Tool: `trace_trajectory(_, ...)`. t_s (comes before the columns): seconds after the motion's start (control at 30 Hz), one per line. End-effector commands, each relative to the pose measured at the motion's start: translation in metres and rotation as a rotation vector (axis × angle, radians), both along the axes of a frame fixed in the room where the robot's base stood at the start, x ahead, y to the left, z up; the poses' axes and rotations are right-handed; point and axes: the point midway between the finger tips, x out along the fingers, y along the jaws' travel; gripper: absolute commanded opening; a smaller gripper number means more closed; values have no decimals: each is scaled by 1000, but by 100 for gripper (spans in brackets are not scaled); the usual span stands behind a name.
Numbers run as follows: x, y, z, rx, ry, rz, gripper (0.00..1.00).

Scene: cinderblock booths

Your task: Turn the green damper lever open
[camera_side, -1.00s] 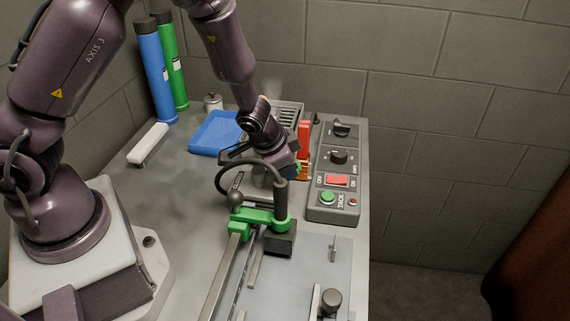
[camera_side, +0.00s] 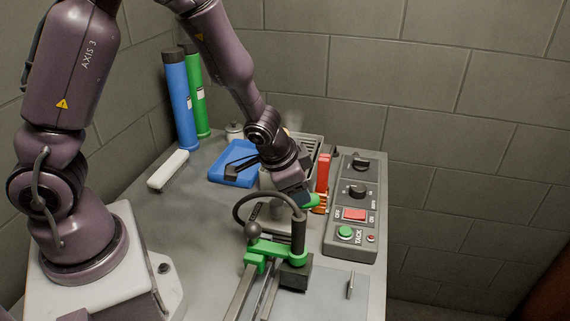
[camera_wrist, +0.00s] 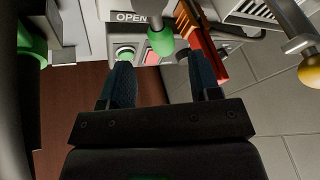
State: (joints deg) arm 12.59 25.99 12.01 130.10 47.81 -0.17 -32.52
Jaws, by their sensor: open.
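The green damper lever shows in the wrist view as a rounded green grip (camera_wrist: 161,42) on a grey shaft, beside a plate marked OPEN (camera_wrist: 130,16). It lies ahead of my gripper (camera_wrist: 161,76), between the lines of its two dark blue fingers. The fingers are apart, with nothing gripped between them. In the side view my gripper (camera_side: 301,196) points down close to a green grip (camera_side: 313,200), which it partly hides. I cannot tell whether either finger touches the grip. The lever's base is mostly hidden.
A control box (camera_side: 350,240) with knobs and buttons stands right of my gripper. A red handle (camera_side: 322,172) with orange parts is close behind. A green clamp (camera_side: 268,250) with a dark hose is in front. A blue tray (camera_side: 229,172) lies to the left.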

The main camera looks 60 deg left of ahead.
Motion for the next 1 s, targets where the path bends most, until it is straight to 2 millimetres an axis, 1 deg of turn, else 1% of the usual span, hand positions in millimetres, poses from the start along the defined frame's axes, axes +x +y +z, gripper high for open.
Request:
trace_trajectory(0.03, -3, 0, 10, -5, -5, 5, 57)
trace_trajectory(0.1, -9, 0, 22, -3, -6, 5, 57)
trace_trajectory(0.3, -20, -2, 46, 0, -4, 3, 57)
trace_trajectory(0.43, -26, -3, 58, 0, -3, 4, 57)
trace_trajectory(0.63, -31, -5, 66, 0, 0, 0, 57)
trace_trajectory(1.0, -32, -5, 67, 5, 4, -7, 57)
